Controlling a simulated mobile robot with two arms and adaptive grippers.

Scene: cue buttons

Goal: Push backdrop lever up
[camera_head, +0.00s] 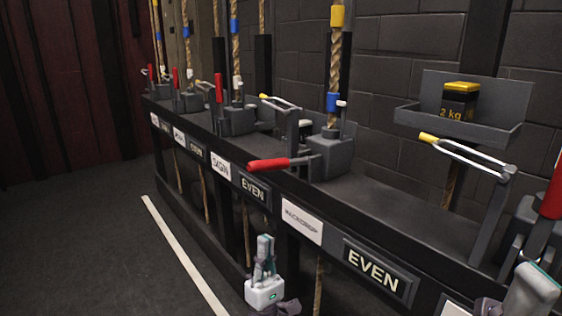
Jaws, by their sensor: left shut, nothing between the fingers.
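The backdrop lever (268,164) has a red handle that lies roughly level, sticking out over the rail's front edge. It joins a dark grey block with a rope through it. The white label below (302,221) appears to read BACKDROP, and a sign beside it (372,271) reads EVEN. My left gripper (265,238) is shut and empty, fingers pointing up, in front of the rail. In the picture it is well below the red handle and apart from it. A white part of my right arm shows at the lower right; its fingertips cannot be made out.
More levers stand along the rail (399,228), several with upright red handles (219,88). A forked, yellow-tipped bar (279,102) is just behind the backdrop lever. A 2 kg weight (460,102) sits on a wall shelf (486,135). The floor at left is clear past a white line (183,255).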

